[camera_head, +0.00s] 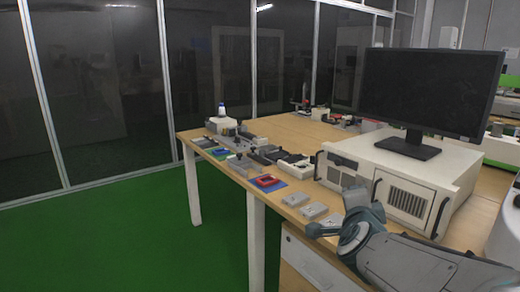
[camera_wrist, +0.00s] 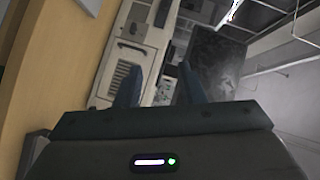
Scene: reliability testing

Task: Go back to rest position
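My gripper (camera_wrist: 160,80) shows in the wrist view with its two dark fingers apart and nothing between them. It is open and empty. In the head view my grey arm reaches in from the lower right, in front of the table's near edge. The wrist view is tilted and shows the white computer case (camera_wrist: 125,75) and the dark monitor (camera_wrist: 215,58) beyond the fingers.
The wooden table (camera_head: 290,129) holds a white computer case (camera_head: 385,178) with a monitor (camera_head: 428,90) on top. Several small grey boxes (camera_head: 314,211), a red part (camera_head: 267,181) and other parts lie along its left side. Green floor (camera_head: 110,235) is clear at left.

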